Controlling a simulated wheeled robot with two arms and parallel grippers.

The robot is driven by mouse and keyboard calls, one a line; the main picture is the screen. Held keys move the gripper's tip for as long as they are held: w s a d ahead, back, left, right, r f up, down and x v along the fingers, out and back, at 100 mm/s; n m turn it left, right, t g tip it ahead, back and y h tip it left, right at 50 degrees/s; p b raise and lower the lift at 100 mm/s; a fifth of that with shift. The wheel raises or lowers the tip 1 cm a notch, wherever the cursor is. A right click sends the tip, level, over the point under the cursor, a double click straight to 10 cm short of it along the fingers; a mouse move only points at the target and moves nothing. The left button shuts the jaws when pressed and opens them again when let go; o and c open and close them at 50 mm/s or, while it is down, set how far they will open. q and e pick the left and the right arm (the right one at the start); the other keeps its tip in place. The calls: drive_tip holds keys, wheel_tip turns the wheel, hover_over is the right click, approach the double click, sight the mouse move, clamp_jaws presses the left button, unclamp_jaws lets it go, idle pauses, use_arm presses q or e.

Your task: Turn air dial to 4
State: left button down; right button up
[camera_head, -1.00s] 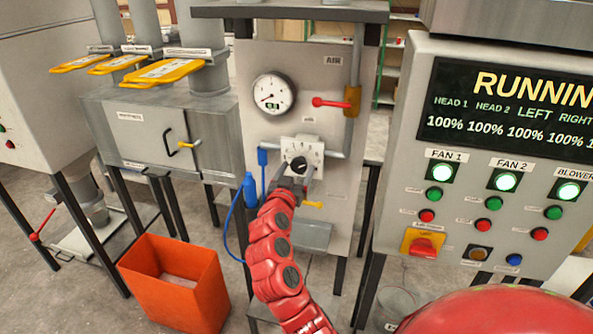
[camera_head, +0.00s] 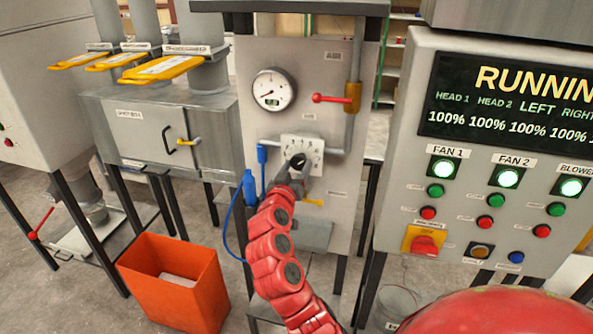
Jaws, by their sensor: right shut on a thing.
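The air dial (camera_head: 298,162) is a black knob on a white square plate (camera_head: 316,145) with numbers, on the grey panel labelled AIR. My right gripper (camera_head: 298,168) reaches up from below at the end of the red arm and is shut on the knob. The knob's pointer and the number it faces are too small to read. A round pressure gauge (camera_head: 273,90) with a small green readout sits above the dial. My left gripper is not in view.
A red lever valve (camera_head: 331,98) is above right of the dial. A blue nozzle (camera_head: 249,184) with a blue hose hangs to the left. An orange bin (camera_head: 170,300) stands on the floor. A control panel (camera_head: 400,150) reading RUNNING stands at right.

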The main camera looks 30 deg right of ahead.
drive_tip(key=shift+f+n+b, duration=0.1)
drive_tip(key=shift+n+b, duration=0.2)
drive_tip(key=shift+n, duration=0.7)
drive_tip(key=n, duration=0.2)
drive_tip(key=shift+n, duration=2.6)
drive_tip(key=o, duration=1.4)
drive_tip(key=shift+c, duration=0.2)
drive_tip(key=b+v, duration=0.2)
drive_tip(key=v, duration=1.5)
drive_tip(key=shift+a+b, duration=0.25)
drive_tip(key=shift+b, duration=0.05)
